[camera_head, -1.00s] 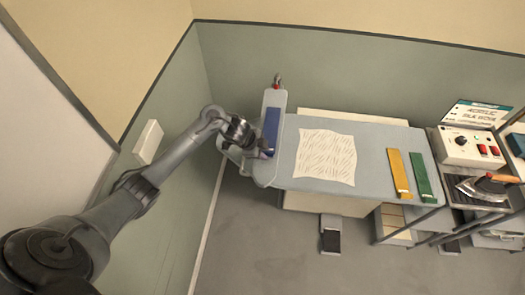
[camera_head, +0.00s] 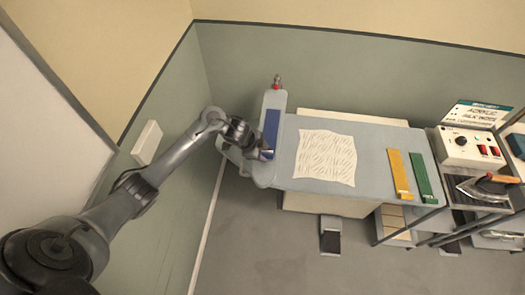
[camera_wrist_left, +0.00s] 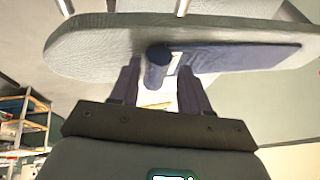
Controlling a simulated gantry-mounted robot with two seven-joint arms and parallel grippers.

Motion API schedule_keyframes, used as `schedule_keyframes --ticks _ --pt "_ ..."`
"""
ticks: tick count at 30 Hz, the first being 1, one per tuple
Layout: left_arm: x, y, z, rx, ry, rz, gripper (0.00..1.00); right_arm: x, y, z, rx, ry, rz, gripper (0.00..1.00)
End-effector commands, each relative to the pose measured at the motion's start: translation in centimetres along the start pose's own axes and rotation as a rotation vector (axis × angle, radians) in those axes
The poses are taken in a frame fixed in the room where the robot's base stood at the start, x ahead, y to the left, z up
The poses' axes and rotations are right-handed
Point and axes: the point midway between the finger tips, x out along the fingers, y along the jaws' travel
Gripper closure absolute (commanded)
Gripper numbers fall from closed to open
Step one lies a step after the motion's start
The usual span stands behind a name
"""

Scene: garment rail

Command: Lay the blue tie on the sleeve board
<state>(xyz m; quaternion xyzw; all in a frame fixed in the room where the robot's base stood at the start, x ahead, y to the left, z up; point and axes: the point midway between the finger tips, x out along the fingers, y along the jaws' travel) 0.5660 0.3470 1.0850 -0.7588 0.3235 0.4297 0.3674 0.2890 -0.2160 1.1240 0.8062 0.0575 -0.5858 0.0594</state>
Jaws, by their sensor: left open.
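The blue tie (camera_head: 271,124) lies lengthwise on the narrow grey sleeve board (camera_head: 275,98) at the left end of the ironing table. In the left wrist view the tie (camera_wrist_left: 240,56) lies flat along the sleeve board (camera_wrist_left: 95,42), with a rounded dark blue end (camera_wrist_left: 157,68) toward me. My left gripper (camera_head: 267,153) is at the near end of the tie. In the left wrist view its fingers (camera_wrist_left: 157,75) are apart, one on each side of the rounded end; I cannot tell whether they touch it. My right gripper is not in view.
A patterned white cloth (camera_head: 326,157) lies on the grey ironing table (camera_head: 372,150). A yellow strip (camera_head: 398,173) and a green strip (camera_head: 422,178) lie at its right. A control box (camera_head: 468,148) and an iron (camera_head: 485,188) stand farther right. The wall is close on the left.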

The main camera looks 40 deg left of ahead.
Motion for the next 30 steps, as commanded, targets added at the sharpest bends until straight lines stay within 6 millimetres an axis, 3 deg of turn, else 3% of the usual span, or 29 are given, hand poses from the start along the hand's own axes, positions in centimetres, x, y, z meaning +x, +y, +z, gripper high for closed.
schedule_keyframes --ticks 5,21,30 --pt "-0.3 0.4 -0.1 0.004 -0.003 0.014 0.46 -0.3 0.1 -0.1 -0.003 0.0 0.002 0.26" --pt "-7.6 -0.2 -0.4 0.003 -0.002 0.003 0.46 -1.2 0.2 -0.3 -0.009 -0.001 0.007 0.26" --pt "-8.5 -0.1 -0.4 0.001 -0.001 0.005 0.46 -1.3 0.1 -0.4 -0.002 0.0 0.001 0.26"
